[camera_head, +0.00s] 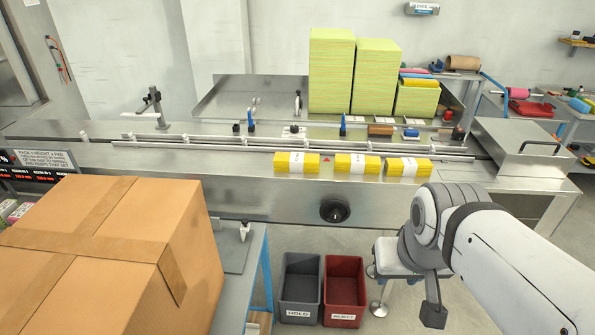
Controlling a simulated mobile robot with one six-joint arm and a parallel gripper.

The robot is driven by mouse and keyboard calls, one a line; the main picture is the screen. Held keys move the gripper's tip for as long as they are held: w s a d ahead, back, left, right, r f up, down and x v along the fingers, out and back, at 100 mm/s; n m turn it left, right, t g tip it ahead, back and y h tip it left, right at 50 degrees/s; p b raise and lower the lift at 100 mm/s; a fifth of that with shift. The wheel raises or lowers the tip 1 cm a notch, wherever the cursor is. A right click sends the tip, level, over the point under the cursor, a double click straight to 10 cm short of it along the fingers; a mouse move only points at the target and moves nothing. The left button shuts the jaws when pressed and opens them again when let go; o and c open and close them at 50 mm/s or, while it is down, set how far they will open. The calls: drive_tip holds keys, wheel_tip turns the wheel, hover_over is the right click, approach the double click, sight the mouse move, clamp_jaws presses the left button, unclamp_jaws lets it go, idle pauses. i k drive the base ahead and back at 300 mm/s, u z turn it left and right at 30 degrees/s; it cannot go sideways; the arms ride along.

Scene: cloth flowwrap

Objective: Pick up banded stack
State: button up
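Three yellow banded stacks, each with a white paper band, sit in a row on the front ledge of the steel machine: a left stack (283,163), a middle stack (343,164) and a right stack (393,168). My arm comes in from the lower right. A dark part hanging below its wrist looks like my gripper (433,312), seen from the side. It appears in front of the machine, below and right of the right stack in the picture. I see no stack at it. Its finger opening cannot be made out.
Tall yellow-green stacks (332,72) stand behind the rail (290,147). A large cardboard box (95,265) fills the lower left. A grey HOLD bin (298,313) and a red REJECT bin (343,318) stand on the floor. A black knob (334,211) sticks out of the machine front.

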sight(288, 162)
drive_tip(key=u, duration=0.1)
drive_tip(key=k, duration=0.45)
drive_tip(key=z, duration=1.6)
drive_tip(key=i, duration=1.6)
drive_tip(key=u, duration=0.9)
drive_tip(key=k, duration=0.1)
drive_tip(key=u, duration=2.15)
drive_tip(key=i, duration=1)
drive_tip(key=u, duration=0.1)
